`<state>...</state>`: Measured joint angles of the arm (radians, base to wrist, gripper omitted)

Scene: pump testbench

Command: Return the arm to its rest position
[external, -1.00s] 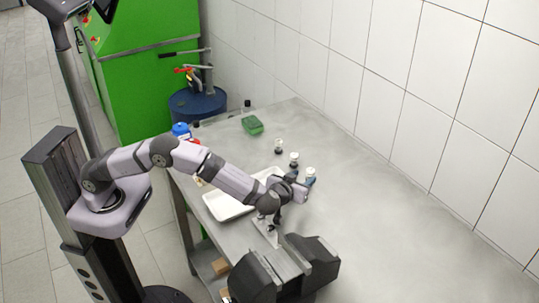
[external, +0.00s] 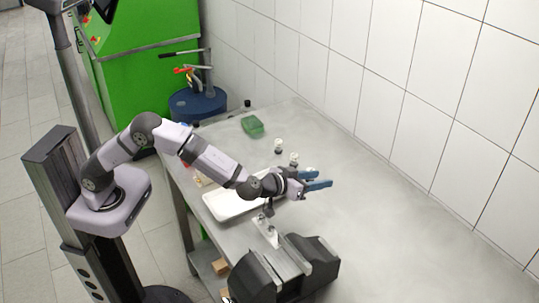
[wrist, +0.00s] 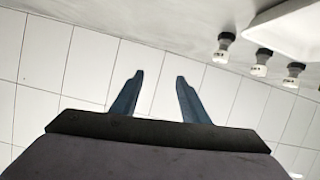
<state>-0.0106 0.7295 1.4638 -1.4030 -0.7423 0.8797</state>
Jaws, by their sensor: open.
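My gripper (external: 329,179) is open and empty, with two blue fingers pointing right over the table in the external view. In the wrist view its fingers (wrist: 158,78) stand apart with nothing between them, and the white tiled wall shows behind. My arm reaches from its column across the near side of the table (external: 375,225), raised above the white tray (external: 222,208).
A green container (external: 252,126) is farther back. A dark grey vise-like fixture (external: 308,258) stands at the table's front. The right side of the table is clear.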

